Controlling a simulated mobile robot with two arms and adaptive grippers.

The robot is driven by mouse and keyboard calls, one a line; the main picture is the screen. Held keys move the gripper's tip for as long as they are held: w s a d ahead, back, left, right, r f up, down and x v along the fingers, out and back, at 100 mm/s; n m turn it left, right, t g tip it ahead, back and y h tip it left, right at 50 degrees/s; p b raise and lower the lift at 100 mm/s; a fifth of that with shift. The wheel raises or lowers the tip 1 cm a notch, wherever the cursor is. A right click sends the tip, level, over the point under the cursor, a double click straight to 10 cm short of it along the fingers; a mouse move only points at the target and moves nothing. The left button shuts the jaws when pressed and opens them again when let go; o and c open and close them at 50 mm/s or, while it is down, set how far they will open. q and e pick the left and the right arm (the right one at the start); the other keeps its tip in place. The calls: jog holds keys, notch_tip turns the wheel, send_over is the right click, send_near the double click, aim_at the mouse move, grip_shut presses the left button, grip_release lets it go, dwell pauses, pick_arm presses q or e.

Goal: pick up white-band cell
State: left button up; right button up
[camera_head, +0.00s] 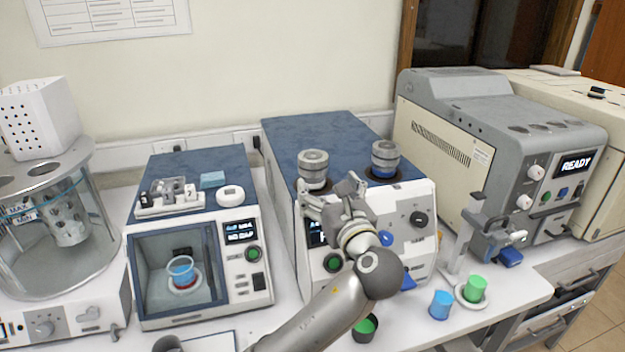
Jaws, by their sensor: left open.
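The white-band cell (313,168) is a grey metal cylinder with a pale band. It stands upright in the front left opening on top of the blue-topped tester (335,142). A similar cell with a blue band (385,160) stands to its right. My left gripper (328,190) is open, just in front of the white-band cell and overlapping its lower edge in the picture. I cannot tell whether a finger touches the cell. The gripper and forearm hide part of the tester's front panel. My right gripper is not in view.
A blue-topped balance-like device (190,165) with a chamber holding a blue cup stands left. A grey machine reading READY (500,120) stands right. A blue cup (440,305), a green cup (475,290) and a dark green-filled cup (365,328) stand near the bench front.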

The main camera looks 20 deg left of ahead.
aim_at(318, 178)
pick_arm(q)
jog(key=x, duration=0.3)
jog(key=shift+a+f+p, duration=0.1)
jog(key=shift+f+p, duration=0.05)
jog(key=shift+p, duration=0.15)
jog(key=p+x, duration=0.2)
jog(key=x, duration=0.2)
jog(key=shift+a+f, duration=0.15)
jog(key=shift+w+a, duration=0.2)
jog(key=shift+w, duration=0.05)
jog(key=shift+w+f, duration=0.1)
jog(key=shift+f, duration=0.05)
jog(key=shift+c, duration=1.5)
jog(key=c, duration=1)
notch_tip(318, 178, up, 10)
jog(key=shift+r+b, duration=0.1)
jog(key=shift+b, duration=1)
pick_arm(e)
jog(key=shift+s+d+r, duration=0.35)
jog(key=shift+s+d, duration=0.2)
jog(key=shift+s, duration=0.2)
